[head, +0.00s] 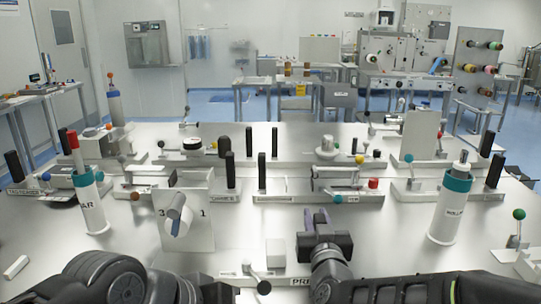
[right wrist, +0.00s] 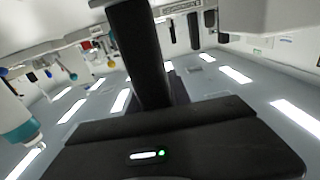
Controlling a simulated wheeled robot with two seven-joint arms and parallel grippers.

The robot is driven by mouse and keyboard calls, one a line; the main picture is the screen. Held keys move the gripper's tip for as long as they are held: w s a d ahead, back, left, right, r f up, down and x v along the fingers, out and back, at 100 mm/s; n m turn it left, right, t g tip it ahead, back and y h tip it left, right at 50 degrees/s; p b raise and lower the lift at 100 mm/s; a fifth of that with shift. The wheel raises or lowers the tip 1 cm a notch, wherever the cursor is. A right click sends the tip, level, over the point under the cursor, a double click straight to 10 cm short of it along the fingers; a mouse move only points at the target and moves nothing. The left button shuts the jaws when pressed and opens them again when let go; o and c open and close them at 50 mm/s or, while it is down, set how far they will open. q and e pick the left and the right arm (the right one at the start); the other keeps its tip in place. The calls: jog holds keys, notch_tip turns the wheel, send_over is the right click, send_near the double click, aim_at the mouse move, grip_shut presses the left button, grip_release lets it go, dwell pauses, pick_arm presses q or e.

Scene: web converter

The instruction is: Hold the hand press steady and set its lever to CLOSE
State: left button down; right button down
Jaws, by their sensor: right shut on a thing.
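The hand press (head: 233,278) is at the front middle, a low base with a label beginning "PRE", partly cut off by the bottom edge and covered by my right arm. Its short lever with a black ball (head: 264,287) stands left of the label; its setting marks cannot be read. My right gripper (head: 318,218) is over the press's right part, shut on what seems to be its dark upright handle, mostly hidden. In the right wrist view a black upright (right wrist: 138,55) rises beyond the gripper body. My left arm is low at the left; its fingers cannot be made out.
A white block (head: 275,252) stands just behind the press. A white panel marked 3 and 1 (head: 200,232) with a grey knob is left of it. White bottles with teal collars stand left (head: 92,205) and right (head: 447,215). Several levered fixtures with black posts fill the back.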

jog(key=shift+f, duration=0.4)
jog(key=c, duration=1.5)
grip_release()
jog(key=shift+r, duration=0.1)
jog(key=o, duration=0.4)
jog(key=shift+r, duration=0.25)
jog(key=s, duration=0.6)
jog(key=shift+s+d, duration=0.1)
jog(key=shift+s, duration=0.6)
